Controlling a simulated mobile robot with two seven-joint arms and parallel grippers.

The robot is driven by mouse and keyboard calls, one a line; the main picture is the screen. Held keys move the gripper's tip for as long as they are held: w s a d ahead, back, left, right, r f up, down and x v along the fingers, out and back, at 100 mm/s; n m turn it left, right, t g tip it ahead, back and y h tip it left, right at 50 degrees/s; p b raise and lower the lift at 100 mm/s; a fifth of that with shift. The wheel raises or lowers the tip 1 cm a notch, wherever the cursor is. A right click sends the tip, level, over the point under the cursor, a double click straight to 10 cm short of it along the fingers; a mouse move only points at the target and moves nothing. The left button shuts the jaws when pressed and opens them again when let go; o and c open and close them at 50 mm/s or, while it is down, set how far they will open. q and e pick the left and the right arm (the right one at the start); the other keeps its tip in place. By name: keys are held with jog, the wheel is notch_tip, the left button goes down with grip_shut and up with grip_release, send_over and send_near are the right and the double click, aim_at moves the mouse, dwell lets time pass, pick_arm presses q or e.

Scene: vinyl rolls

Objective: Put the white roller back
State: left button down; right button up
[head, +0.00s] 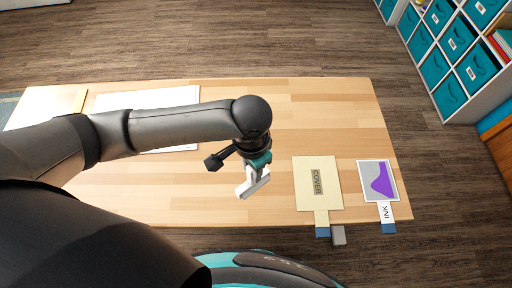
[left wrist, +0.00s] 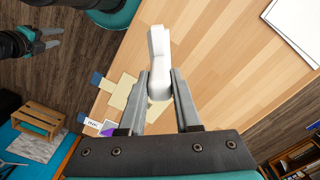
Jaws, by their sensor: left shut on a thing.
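My left gripper (head: 254,180) is over the wooden table (head: 315,110), left of the cards. It is shut on the white roller (left wrist: 158,50), which sits between the two grey fingers (left wrist: 159,88) and sticks out beyond them in the left wrist view. In the head view the roller (head: 251,189) is small and partly hidden by the fingers. My right gripper (left wrist: 48,40) shows at the upper left of the left wrist view, off the table's edge, with its fingers apart and nothing seen between them.
A cream COVER card (head: 306,173) and an INK card (head: 367,183) with a purple shape lie at the table's right end, their tabs over the near edge. A white sheet (head: 180,97) lies behind my arm. Cubbies (head: 430,50) stand upper right.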

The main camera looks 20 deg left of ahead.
pick_arm(q)
jog(key=shift+s, duration=0.25)
jog(key=shift+r+p, duration=0.15)
jog(key=shift+p, duration=0.45)
notch_tip(320, 180, down, 5)
jog(key=shift+f+b, duration=0.1)
jog(key=shift+b, duration=0.95)
jog(key=shift+w+f+b, duration=0.1)
jog(key=shift+f+b, duration=0.25)
jog(key=shift+f, duration=0.65)
pick_arm(e)
jog(key=shift+s+a+f, duration=0.15)
jog(key=shift+f, duration=0.25)
jog(key=shift+s+a+f, duration=0.1)
jog(key=shift+f, duration=0.3)
pick_arm(q)
jog(key=shift+f, duration=0.15)
jog(key=shift+a+f, duration=0.1)
jog(key=shift+f, duration=0.4)
